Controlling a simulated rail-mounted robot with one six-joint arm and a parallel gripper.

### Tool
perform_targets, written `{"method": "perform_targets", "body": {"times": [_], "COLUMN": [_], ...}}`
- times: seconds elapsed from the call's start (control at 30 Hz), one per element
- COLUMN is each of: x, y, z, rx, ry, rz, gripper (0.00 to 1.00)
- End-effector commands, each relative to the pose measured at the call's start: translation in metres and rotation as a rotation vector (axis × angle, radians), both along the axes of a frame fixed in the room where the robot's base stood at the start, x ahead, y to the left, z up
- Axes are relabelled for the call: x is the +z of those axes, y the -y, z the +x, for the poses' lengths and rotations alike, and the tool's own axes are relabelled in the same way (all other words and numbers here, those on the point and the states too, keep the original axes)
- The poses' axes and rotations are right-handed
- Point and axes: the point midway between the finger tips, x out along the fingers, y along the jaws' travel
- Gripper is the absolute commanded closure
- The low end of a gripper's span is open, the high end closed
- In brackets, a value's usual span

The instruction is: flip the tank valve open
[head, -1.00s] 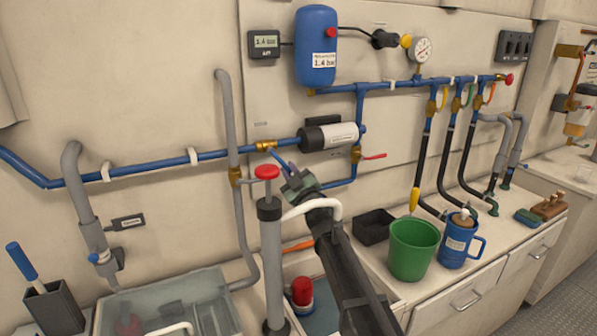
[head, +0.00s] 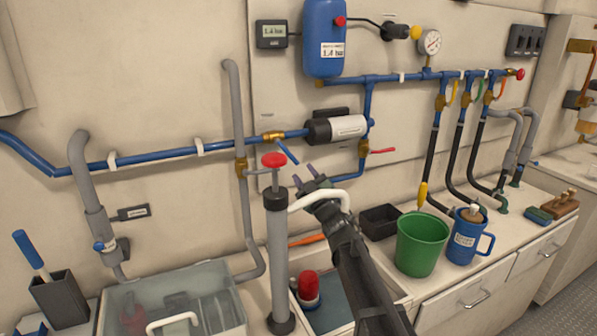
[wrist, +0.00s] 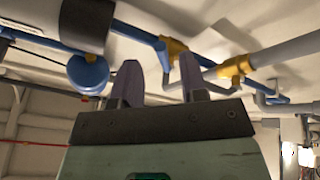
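The brass valve (head: 272,137) sits on the blue pipe left of the pump. Its blue lever (head: 288,152) slants down to the right, off the line of the pipe. My gripper (head: 305,175) is just below and right of the lever's lower end, with a small gap showing between them. Its two fingers are apart and nothing is between them. The wrist view also shows the open gripper (wrist: 160,76), with the brass valve (wrist: 174,49) behind the fingers.
A hand pump (head: 277,250) with a red knob stands close left of my arm. The dark and white pump (head: 345,128) is above my gripper. A red-handled valve (head: 382,151) is to the right. A green bucket (head: 418,246) and a blue jug (head: 464,240) stand on the counter.

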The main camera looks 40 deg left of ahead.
Motion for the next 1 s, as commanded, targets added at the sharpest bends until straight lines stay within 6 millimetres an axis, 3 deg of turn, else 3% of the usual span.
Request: {"method": "perform_targets", "body": {"times": [0.03,0.2,0.57,0.7,0.77,0.87,0.9,1.0], "x": [-0.012,-0.024,-0.024,-0.044,-0.067,-0.123,-0.146,-0.193], "y": [0.015,0.044,0.049,0.07,0.1,0.191,0.233,0.325], "z": [-0.008,-0.021,-0.021,0.003,0.022,0.048,0.05,0.036], "rx": [-0.002,-0.001,-0.007,-0.149,-0.281,-0.553,-0.652,-0.833], "ry": [0.0,0.0,-0.006,-0.138,-0.271,-0.585,-0.722,-1.024], "rz": [0.0,-0.001,-0.004,-0.073,-0.137,-0.278,-0.333,-0.443], "gripper": [0.6,0.6,0.61,0.61,0.61,0.61,0.61,0.61]}}
